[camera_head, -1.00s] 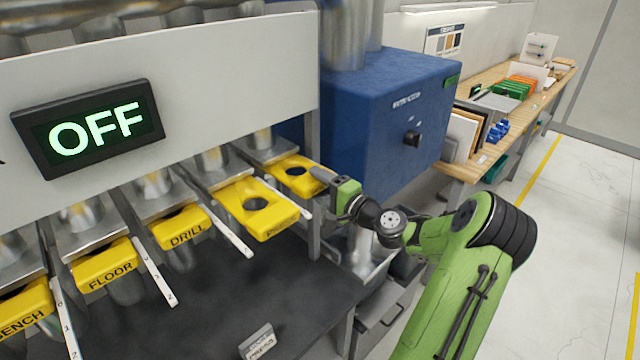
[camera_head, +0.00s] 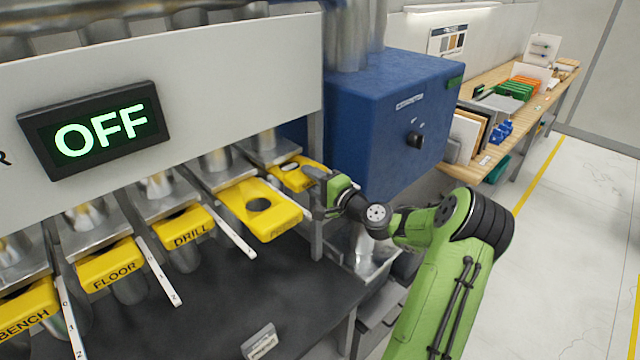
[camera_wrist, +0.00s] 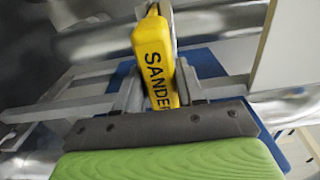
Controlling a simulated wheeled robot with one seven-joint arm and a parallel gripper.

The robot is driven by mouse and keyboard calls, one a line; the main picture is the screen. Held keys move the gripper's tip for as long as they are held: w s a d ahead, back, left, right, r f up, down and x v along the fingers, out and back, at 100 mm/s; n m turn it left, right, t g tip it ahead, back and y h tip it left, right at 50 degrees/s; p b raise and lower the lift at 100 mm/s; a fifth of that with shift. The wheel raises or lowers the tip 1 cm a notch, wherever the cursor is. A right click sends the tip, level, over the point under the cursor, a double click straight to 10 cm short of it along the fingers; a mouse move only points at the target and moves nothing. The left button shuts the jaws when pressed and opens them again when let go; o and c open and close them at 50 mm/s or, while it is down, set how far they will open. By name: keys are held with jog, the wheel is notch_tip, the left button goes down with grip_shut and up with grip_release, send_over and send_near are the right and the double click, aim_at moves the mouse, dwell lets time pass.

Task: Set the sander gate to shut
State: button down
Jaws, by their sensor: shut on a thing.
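The sander gate (camera_head: 292,176) is the yellow slide at the right end of the gate row, partly out of its metal housing, with part of its hole showing. In the wrist view its yellow front (camera_wrist: 153,55) reads SANDER. My gripper (camera_wrist: 160,88) is shut on this front, one grey finger on each side. In the head view my gripper (camera_head: 322,188) is at the gate's outer end and hides some of it.
The neighbouring yellow gate (camera_head: 262,208) stands far out with its hole open. The drill gate (camera_head: 180,230) and floor gate (camera_head: 108,262) are farther left. A blue cabinet (camera_head: 385,120) stands close on the right. A display (camera_head: 98,130) reads OFF.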

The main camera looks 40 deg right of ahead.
jog(key=shift+w, duration=0.1)
jog(key=c, duration=0.8)
grip_release()
jog(key=shift+o, duration=0.2)
